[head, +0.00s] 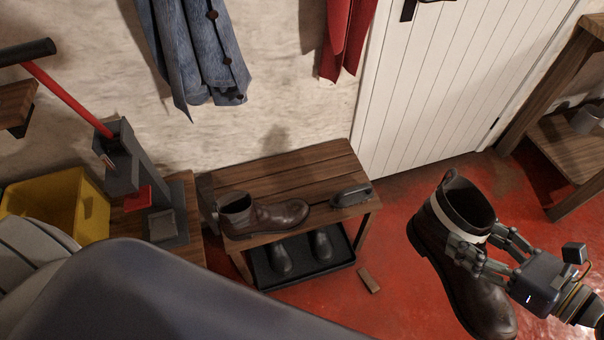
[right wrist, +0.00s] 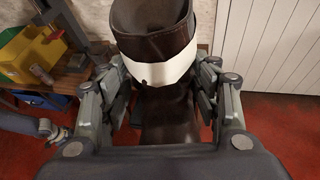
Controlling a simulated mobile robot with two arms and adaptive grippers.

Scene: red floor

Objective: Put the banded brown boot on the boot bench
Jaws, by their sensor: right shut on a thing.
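The banded brown boot (head: 460,225) is dark brown with a white band round its shaft. My right gripper (head: 472,250) is shut on its shaft at the band and holds it at the right of the head view, tilted, toe toward the bottom. In the right wrist view the boot (right wrist: 155,30) sits between both fingers of the gripper (right wrist: 165,85). The boot bench (head: 310,165) is a low wooden bench against the wall, left of the held boot.
On the bench are another brown boot (head: 275,214) at the left and a dark brush-like object (head: 351,195) at the right, with bare wood behind. Dark boots stand in a tray (head: 300,277) below. A small wooden block (head: 369,280) lies on the floor.

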